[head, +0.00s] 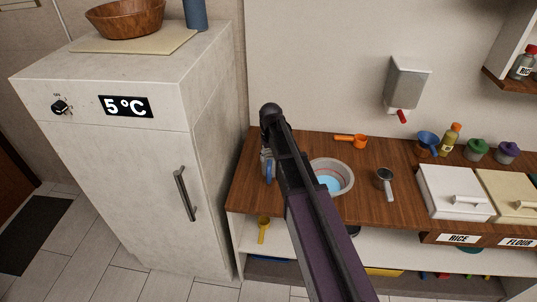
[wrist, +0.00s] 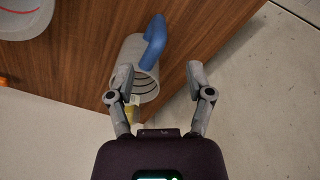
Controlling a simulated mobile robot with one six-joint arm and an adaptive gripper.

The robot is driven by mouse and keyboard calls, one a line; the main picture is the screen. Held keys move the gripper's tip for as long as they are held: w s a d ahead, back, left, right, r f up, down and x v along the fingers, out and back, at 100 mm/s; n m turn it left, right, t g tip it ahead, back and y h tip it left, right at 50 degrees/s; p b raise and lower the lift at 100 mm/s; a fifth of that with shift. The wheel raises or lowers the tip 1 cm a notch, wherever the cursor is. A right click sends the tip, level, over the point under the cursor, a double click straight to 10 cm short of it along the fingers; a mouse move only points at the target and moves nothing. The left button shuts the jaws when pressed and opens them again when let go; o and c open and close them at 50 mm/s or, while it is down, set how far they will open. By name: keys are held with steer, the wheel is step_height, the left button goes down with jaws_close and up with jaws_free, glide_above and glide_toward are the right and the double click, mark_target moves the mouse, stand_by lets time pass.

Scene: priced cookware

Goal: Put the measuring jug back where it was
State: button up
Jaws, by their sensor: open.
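The measuring jug (wrist: 130,52) is a grey, see-through cylinder with dark ring marks and a blue handle. In the wrist view it stands on the brown wooden counter near its edge, apparently upright, with the handle pointing up and right. In the head view it shows at the counter's left end (head: 268,171), partly hidden by my arm. My gripper (wrist: 161,76) is open and empty. I cannot tell whether the left finger touches the jug.
A grey bowl (head: 345,181) with blue contents stands right of the jug. A fridge (head: 120,170) stands left. A yellow scoop (head: 263,228) is below the counter.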

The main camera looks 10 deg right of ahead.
steer(key=s+d+m, duration=0.2)
steer(key=s+m, duration=0.1)
steer(key=s, duration=1.8)
steer(key=shift+d, duration=0.1)
